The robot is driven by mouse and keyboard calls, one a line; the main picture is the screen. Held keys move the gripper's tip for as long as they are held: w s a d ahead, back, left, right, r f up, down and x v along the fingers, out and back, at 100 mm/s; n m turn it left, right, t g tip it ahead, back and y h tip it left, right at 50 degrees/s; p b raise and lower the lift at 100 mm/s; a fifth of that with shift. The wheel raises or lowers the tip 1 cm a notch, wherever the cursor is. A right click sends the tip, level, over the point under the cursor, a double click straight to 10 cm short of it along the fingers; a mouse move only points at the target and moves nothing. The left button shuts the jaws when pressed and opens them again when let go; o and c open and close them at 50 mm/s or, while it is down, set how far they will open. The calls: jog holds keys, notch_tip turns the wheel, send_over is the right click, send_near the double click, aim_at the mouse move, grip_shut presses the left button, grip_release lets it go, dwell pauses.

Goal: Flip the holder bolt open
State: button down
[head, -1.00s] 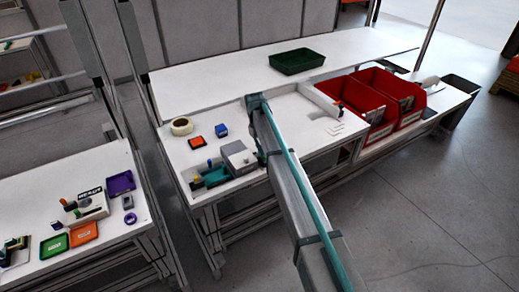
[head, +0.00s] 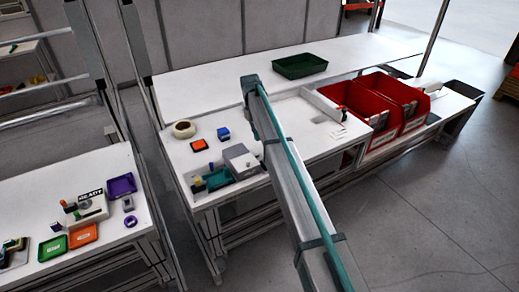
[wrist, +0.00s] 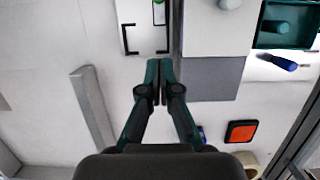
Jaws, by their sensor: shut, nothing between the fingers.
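The holder appears to be the teal fixture (head: 218,178) at the front of the white table, beside a light grey block (head: 240,157). In the wrist view the teal fixture (wrist: 290,25) is at the upper right, with a round peg in it. The grey block (wrist: 215,75) lies just right of the fingertips. I cannot tell which part is the bolt. My gripper (wrist: 160,67) is shut and empty, seen over the table just left of the block; contact cannot be told. My arm hides it in the head view.
A blue-handled tool (wrist: 278,62) lies by the fixture. An orange square piece (head: 199,145), a blue piece (head: 223,134) and a tape roll (head: 184,129) sit behind it. Red bins (head: 352,105) stand right, a green tray (head: 299,66) at the back.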

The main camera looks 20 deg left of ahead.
jog(key=shift+b+v, duration=0.3)
jog(key=shift+v, duration=1.45)
